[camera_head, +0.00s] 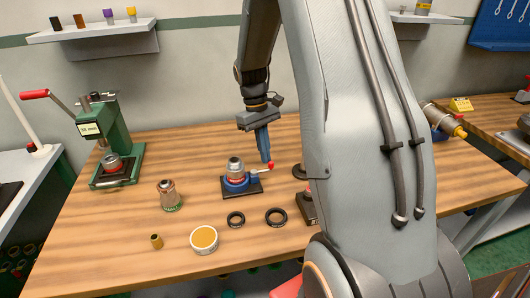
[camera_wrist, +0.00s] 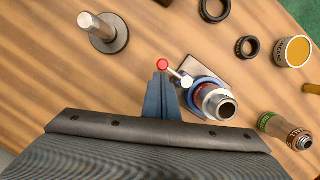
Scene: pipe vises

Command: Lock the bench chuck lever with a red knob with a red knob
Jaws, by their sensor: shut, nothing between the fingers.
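The bench chuck (camera_head: 238,180) stands on a dark square base on the wooden bench, with a blue body and a metal collar on top. In the wrist view the chuck (camera_wrist: 212,99) lies just right of my fingers. Its lever ends in a red knob (camera_head: 270,167), pointing right in the head view. In the wrist view the red knob (camera_wrist: 162,65) shows just beyond my fingertips. My gripper (camera_head: 266,158) has blue fingers pointing down, shut and empty, close beside the knob. It also shows in the wrist view (camera_wrist: 161,77). I cannot tell whether the fingertips touch the knob.
Two black rings (camera_head: 276,217) and a yellow-topped tin (camera_head: 204,239) lie in front of the chuck. A round-based metal post (camera_wrist: 105,34) stands near my gripper.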

